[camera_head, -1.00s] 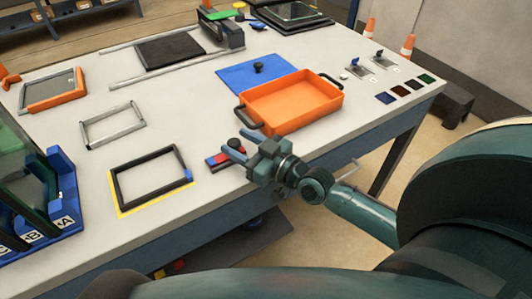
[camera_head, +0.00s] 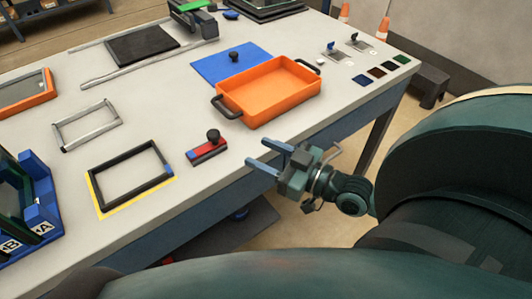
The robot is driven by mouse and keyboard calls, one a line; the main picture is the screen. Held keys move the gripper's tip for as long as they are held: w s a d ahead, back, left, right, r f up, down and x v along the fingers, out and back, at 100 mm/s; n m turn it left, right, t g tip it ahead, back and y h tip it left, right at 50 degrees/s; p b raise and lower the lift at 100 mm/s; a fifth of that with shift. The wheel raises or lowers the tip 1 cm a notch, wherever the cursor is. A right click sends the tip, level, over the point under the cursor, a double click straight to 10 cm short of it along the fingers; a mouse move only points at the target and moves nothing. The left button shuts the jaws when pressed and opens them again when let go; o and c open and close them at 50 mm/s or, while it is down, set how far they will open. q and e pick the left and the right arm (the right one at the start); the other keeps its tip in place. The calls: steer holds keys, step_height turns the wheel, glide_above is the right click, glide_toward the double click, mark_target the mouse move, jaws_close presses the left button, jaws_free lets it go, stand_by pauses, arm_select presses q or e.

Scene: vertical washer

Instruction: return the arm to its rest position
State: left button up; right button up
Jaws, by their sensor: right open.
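My right gripper (camera_head: 264,157) is open and empty, its two blue-grey fingers apart and pointing left. It is by the table's front edge, to the right of a red and blue block with a black knob (camera_head: 208,149) and apart from it. My right arm comes in from the right. My left gripper is not in view.
An orange tray (camera_head: 268,92) with black handles stands on the white table (camera_head: 150,107). A black frame (camera_head: 130,176) lies in a yellow outline at the front. A blue mat (camera_head: 222,62) and a silver frame (camera_head: 87,125) lie farther back. Orange cones (camera_head: 383,28) stand beyond.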

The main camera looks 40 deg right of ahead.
stand_by(0.3)
arm_select(q)
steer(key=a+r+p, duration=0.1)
steer(key=p, duration=0.2)
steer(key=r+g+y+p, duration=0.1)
steer(key=p, duration=0.3)
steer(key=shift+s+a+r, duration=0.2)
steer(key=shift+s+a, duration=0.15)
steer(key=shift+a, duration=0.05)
arm_select(e)
steer(key=s+a+f+m+g+h, duration=0.1)
steer(key=s+a+f+g+h, duration=0.3)
steer(key=a+f, duration=0.5)
steer(key=s+f+g, duration=0.1)
steer(key=s, duration=0.1)
steer(key=shift+s+a+m+g, duration=0.35)
steer(key=shift+s+m+g, duration=0.05)
